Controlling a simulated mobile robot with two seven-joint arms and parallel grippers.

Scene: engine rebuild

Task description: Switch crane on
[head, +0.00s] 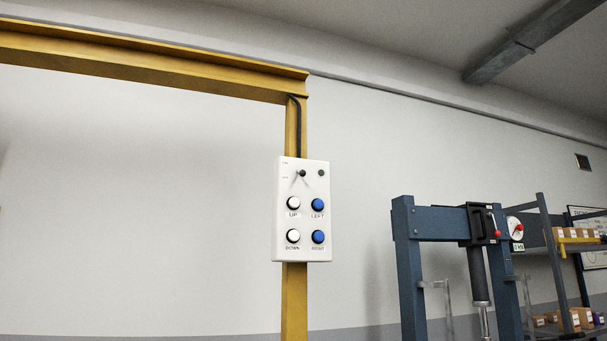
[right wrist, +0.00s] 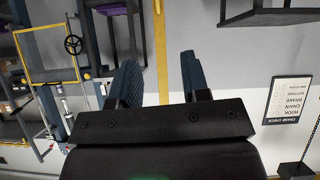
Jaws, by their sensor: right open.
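The crane's white control box (head: 302,210) is mounted on the yellow crane post (head: 294,305) in the head view. It has a small black toggle switch (head: 302,174) near its top, with a small dark indicator (head: 321,173) to the right. Below are white UP and DOWN buttons and blue LEFT and RIGHT buttons. The toggle's exact position is too small to tell. My right gripper (right wrist: 160,80) shows in the right wrist view, open with nothing between its fingers. The control box is not seen in that view. My left gripper is in neither view.
A yellow beam (head: 150,62) runs across the top left. A blue press frame (head: 408,270) stands right of the post, with shelves of boxes (head: 575,235) behind. A crane check sign (right wrist: 288,101) hangs at right in the right wrist view. The wall area left of the post is clear.

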